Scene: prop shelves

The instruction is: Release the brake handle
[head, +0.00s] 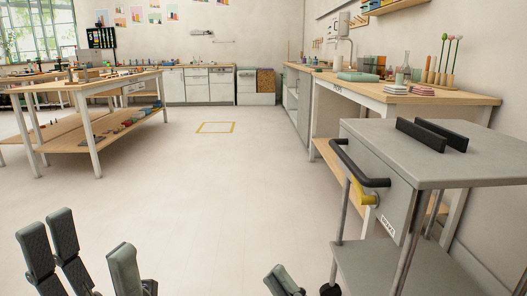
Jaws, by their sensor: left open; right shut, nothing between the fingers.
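The grey cart (428,165) stands at the right. A black bar handle (362,168) is fixed to its near left side. A yellow lever (369,197), which looks like the brake handle, runs just beneath and close to the black bar. A small white label (388,227) is below it, too small to read surely. My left gripper (92,258) is at the bottom left, open and empty, far from the cart. My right gripper (284,280) is at the bottom edge, shut and empty, lower and left of the handle, apart from it. Its lower part is cut off.
Two black blocks (433,135) lie on the cart top. Behind it a long workbench (430,97) with bottles and tools runs along the right wall. A wooden table (85,84) with a lower shelf stands at the left. The floor (200,190) between is clear, with a yellow square marking (216,123).

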